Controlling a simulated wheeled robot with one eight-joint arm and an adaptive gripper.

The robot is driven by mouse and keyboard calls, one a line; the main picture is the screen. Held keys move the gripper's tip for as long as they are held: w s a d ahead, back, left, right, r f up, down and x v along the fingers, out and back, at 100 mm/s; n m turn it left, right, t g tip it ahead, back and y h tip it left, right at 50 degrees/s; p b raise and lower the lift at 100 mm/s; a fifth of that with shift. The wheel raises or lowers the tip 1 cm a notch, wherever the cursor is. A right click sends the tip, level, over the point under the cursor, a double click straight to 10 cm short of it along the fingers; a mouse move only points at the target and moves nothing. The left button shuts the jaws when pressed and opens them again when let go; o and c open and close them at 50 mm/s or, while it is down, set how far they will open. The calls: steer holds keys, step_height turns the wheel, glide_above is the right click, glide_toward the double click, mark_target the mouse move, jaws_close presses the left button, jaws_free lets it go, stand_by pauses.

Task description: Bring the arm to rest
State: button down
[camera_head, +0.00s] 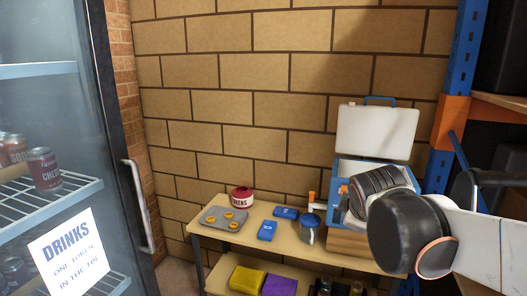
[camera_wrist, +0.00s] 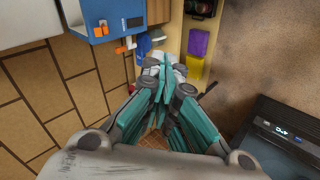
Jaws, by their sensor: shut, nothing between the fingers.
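My arm reaches in from the right in the head view, its dark rounded joint in front of the table's right end. My gripper (camera_wrist: 165,72) shows in the wrist view, its teal-padded fingers drawn together with nothing between them. It appears to be in the air; the head view does not show the fingers clearly.
A wooden table (camera_head: 205,233) carries a grey tray (camera_head: 210,224) with orange rings, a red-white tin (camera_head: 242,197), blue packs (camera_head: 267,231), a blue mug (camera_head: 309,234) and an open blue cool box (camera_head: 377,132). A glass-door drinks fridge (camera_head: 138,190) stands left, blue-orange racking (camera_head: 453,120) right.

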steer(key=s+f+m, duration=0.2)
steer(key=s+m, duration=0.2)
steer(key=s, duration=0.3)
steer(key=s+a+f+m+g+y, duration=0.1)
steer(key=s+f+m, duration=0.1)
steer(key=s+m, duration=0.2)
steer(key=s+a+f+m+y, duration=0.1)
steer(key=s+m, duration=0.3)
steer(key=s, duration=0.5)
steer(key=shift+s+f+g, duration=0.4)
steer(key=shift+f, duration=0.5)
